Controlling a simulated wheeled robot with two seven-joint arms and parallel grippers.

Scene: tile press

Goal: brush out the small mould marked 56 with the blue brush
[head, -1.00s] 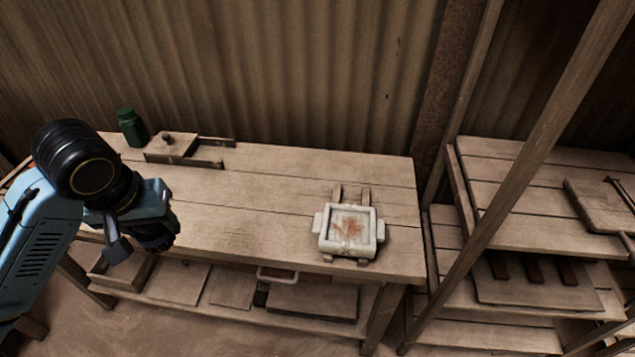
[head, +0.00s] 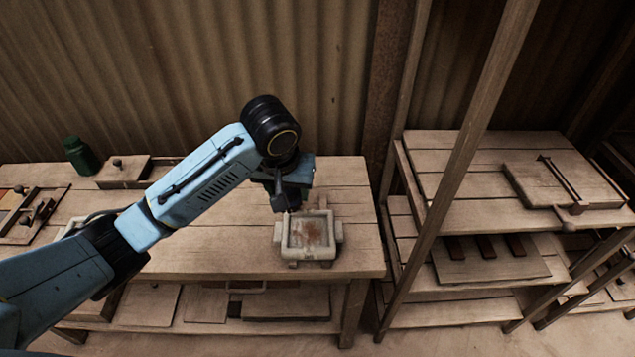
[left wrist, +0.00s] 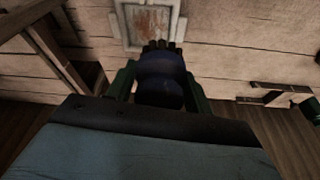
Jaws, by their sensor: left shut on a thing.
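The small mould (head: 308,257) is a pale square frame with side lugs near the front right of the bench. Its floor shows rusty brown residue, and no number is legible on it. It also shows at the top of the left wrist view (left wrist: 124,28). My left gripper (head: 285,197) is above the mould's back edge. In the left wrist view its fingers are shut on the dark blue brush (left wrist: 160,80), whose bristle end points towards the mould. I cannot tell whether the bristles touch it. In the head view the brush is mostly hidden. My right gripper is not in view.
The wooden bench (head: 225,240) is clear left of the mould. A shelf rack (head: 465,210) with upright posts stands close on the right.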

